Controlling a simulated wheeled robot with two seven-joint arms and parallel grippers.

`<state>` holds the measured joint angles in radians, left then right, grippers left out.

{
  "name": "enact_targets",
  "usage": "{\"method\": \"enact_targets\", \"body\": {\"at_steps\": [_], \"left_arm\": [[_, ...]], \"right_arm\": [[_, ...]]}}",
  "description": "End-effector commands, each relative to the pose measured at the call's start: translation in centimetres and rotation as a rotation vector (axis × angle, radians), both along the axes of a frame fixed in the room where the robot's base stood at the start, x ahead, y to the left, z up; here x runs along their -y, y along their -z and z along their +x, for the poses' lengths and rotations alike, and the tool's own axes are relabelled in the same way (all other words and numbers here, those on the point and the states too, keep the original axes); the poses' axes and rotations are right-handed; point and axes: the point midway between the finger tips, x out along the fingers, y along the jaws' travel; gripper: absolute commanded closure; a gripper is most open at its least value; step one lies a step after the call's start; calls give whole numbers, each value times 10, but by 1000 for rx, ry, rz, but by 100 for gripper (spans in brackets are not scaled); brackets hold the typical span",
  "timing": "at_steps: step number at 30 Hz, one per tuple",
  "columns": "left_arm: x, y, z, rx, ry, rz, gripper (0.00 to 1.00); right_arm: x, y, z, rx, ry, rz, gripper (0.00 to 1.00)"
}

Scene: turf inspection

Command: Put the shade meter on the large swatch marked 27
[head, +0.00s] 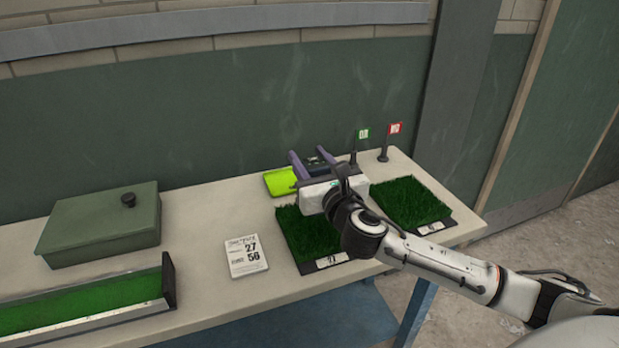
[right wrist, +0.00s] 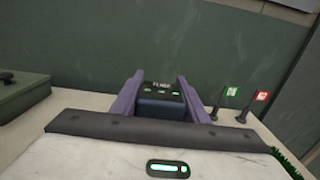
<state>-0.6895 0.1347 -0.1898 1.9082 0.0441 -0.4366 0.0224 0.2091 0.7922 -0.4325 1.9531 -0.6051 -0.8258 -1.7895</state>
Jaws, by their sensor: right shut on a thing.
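My right gripper (head: 308,158) has purple fingers and is shut on the shade meter (right wrist: 160,103), a dark blue box with small green lights on top. In the head view the shade meter (head: 319,160) is partly hidden behind the gripper body, over the back of the table. I cannot tell its height above the table. The left turf swatch (head: 300,238) lies below and nearer than the gripper; its tag (head: 331,261) seems to end in 7 but is hard to read. A right turf swatch (head: 412,200) has a tag (head: 431,227) I cannot read. My left gripper is not in view.
A lime-green plate (head: 280,183) lies behind the left swatch. Green (head: 363,135) and red (head: 395,129) flags stand at the back right. A card reading 27 and 56 (head: 245,255), a green case (head: 103,222) and a turf tray (head: 85,303) are to the left.

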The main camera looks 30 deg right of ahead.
Motion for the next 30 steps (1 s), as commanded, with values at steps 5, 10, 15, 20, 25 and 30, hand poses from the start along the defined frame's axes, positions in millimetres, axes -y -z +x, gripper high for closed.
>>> {"method": "enact_targets", "body": {"at_steps": [5,10,15,20,25,30], "left_arm": [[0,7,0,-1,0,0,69],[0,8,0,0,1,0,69],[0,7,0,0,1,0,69],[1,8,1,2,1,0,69],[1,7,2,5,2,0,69],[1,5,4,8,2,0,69]], "right_arm": [[0,28,0,-2,1,1,89],[0,34,0,1,-1,0,89],[0,33,0,1,-1,0,89],[0,36,0,-2,-1,0,48],[0,36,0,-2,-1,0,41],[0,35,0,-1,-1,0,41]]}}
